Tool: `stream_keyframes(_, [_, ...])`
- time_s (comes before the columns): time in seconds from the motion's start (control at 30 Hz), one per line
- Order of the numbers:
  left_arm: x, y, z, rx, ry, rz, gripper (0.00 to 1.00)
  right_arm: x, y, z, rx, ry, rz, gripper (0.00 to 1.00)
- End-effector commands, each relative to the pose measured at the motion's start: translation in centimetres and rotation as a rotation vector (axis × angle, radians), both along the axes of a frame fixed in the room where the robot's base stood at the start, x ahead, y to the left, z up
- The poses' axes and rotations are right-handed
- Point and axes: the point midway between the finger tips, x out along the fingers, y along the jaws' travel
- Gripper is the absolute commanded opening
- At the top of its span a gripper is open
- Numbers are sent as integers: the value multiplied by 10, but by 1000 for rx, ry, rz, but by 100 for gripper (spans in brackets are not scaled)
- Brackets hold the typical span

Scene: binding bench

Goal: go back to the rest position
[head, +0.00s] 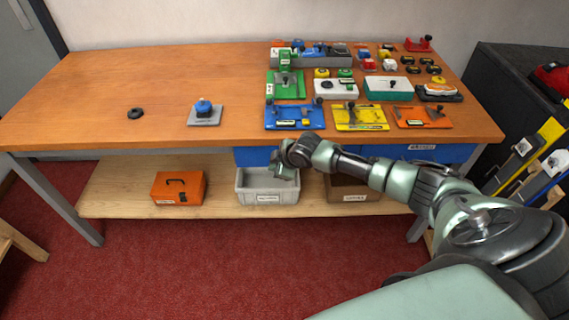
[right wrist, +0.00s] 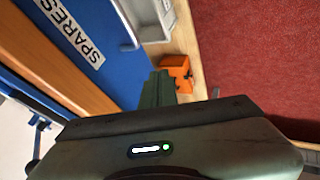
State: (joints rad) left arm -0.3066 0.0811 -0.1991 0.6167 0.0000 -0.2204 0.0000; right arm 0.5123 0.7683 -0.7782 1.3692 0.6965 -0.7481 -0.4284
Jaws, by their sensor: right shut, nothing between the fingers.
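My right arm reaches in from the right in the head view. Its gripper (head: 283,161) is in front of the bench's front edge, above the grey bin on the lower shelf. It is shut and empty. In the right wrist view the dark green fingers (right wrist: 158,90) are together, with nothing between them. My left gripper and arm are not in view.
The wooden bench (head: 170,85) carries colored fixtures at its right. A blue drawer (right wrist: 85,40) marked SPARES is close to the right gripper. The grey bin (head: 254,197) and an orange toolbox (head: 178,188) stand below. Red floor (head: 190,265) in front is clear.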

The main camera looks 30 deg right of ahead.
Motion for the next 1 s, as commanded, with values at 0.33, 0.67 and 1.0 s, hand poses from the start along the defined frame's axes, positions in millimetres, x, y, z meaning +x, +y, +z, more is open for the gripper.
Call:
stream_keyframes(0.33, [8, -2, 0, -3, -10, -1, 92, -38, -4, 45, -2, 5, 3, 0])
stream_keyframes(0.67, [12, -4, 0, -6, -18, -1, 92, -53, -4, 63, 1, 7, 2, 0])
stream_keyframes(1.0, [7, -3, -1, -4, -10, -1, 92, -58, -13, -23, 76, 27, -143, 0])
